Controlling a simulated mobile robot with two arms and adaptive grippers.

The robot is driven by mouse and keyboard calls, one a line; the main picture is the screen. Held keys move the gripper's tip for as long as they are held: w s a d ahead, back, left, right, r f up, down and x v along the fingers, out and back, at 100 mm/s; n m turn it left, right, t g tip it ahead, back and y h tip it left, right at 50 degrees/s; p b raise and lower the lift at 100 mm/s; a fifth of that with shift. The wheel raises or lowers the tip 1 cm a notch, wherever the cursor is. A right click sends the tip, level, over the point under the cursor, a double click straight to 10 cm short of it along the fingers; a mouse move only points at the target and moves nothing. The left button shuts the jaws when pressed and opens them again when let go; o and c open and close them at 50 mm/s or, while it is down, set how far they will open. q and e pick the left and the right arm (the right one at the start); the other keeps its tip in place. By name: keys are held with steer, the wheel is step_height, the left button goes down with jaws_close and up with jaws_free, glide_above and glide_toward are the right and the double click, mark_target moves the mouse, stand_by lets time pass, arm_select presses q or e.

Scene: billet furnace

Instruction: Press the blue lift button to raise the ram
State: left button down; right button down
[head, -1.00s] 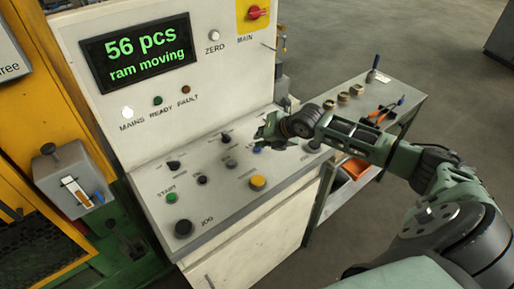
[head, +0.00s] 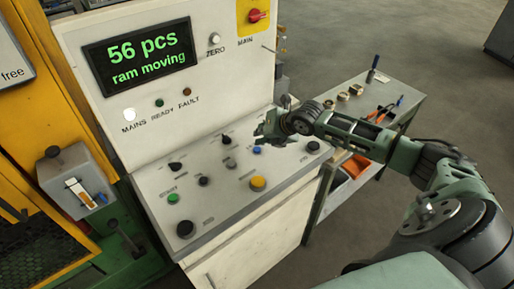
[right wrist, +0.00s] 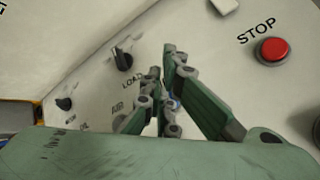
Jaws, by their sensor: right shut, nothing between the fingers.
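The blue button (head: 257,149) is on the sloped white control panel (head: 213,214), toward its upper right. My right gripper (head: 261,139) is shut and empty, just above and beyond the blue button in the head view. In the right wrist view, its dark green fingers (right wrist: 166,62) cover most of the blue button (right wrist: 174,103); only a little blue shows between them. Contact cannot be told. The display (head: 139,60) reads "56 pcs" and "ram moving" in green. My left gripper is not in view.
A yellow button (head: 258,183), green start button (head: 173,198) and black knobs share the panel. A red stop button (right wrist: 272,50) shows in the right wrist view. A side bench (head: 392,100) with tools stands at the right, partly under my right arm.

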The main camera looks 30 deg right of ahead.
step_height(320, 180, up, 5)
steer(key=p, duration=0.3)
steer(key=shift+f+p, duration=0.15)
steer(key=shift+p, duration=0.15)
steer(key=shift+s+f, duration=0.1)
stand_by(0.5)
